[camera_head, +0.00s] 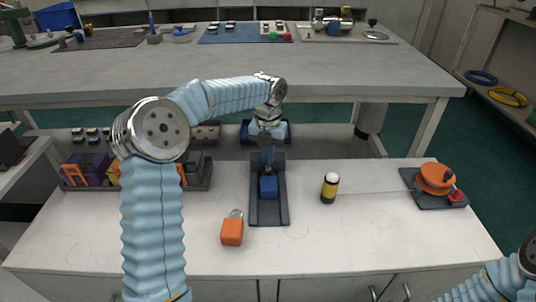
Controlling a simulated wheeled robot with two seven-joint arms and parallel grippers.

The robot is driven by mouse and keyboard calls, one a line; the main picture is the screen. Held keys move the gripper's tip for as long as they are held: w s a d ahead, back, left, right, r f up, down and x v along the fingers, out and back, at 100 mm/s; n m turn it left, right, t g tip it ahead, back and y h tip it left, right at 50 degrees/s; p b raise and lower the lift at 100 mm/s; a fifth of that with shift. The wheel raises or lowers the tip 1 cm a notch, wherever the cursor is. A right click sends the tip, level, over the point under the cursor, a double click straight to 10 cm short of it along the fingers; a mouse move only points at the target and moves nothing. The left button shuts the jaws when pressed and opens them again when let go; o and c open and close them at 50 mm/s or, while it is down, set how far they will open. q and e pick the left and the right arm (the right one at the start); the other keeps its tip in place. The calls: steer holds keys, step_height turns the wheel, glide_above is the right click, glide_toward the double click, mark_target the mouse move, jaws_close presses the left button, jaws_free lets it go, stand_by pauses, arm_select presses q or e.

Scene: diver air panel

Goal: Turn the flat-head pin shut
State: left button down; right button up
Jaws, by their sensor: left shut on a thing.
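A dark upright-edged panel (281,212) lies on the near white bench, with a blue block (268,188) on it. My left gripper (267,168) points down over the panel, just behind the blue block. It is shut on a small part there, which seems to be the flat-head pin; the fingers hide it, so its angle cannot be told. My right gripper is out of view; only part of my right arm shows at the bottom right corner.
An orange padlock-like block (232,232) stands left of the panel. A yellow and black cylinder (330,188) stands right of it. An orange round device on a dark base (437,180) is at the far right. A dark tray (200,176) with several items is behind my left arm.

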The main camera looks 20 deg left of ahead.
arm_select(q)
steer(key=m, duration=0.5)
steer(key=shift+m, duration=0.3)
steer(key=shift+r+m, duration=0.1)
steer(key=shift+m, duration=0.4)
steer(key=shift+a, duration=0.1)
steer(key=c, duration=1.3)
jaws_free()
steer(key=shift+s, duration=0.1)
steer(key=shift+r, duration=0.1)
